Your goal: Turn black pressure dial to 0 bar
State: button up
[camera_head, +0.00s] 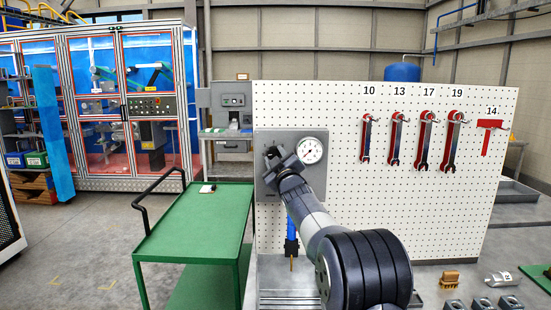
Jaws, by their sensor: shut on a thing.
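The gauge has fine markings that are too small to read. My gripper (272,156) is at the panel just left of the gauge, with my arm reaching up to it from the lower right. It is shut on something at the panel. The black pressure dial is not clearly visible; the gripper and wrist hide that spot. The dial's setting cannot be read.
A green cart (200,222) stands to the left with a small item on it. Several red-backed wrenches (424,140) hang on the pegboard (345,110) to the right. Loose parts (500,279) lie at the lower right.

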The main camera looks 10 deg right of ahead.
jog(key=shift+n, duration=0.5)
jog(key=o, duration=1)
jog(key=shift+s, duration=0.1)
jog(key=b+v, duration=0.4)
jog(key=v, duration=0.6)
jog(key=shift+s+d, duration=0.1)
jog(key=shift+s, duration=0.2)
jog(key=p+x, duration=0.4)
jog(key=x, duration=0.7)
jog(key=shift+s+f, duration=0.1)
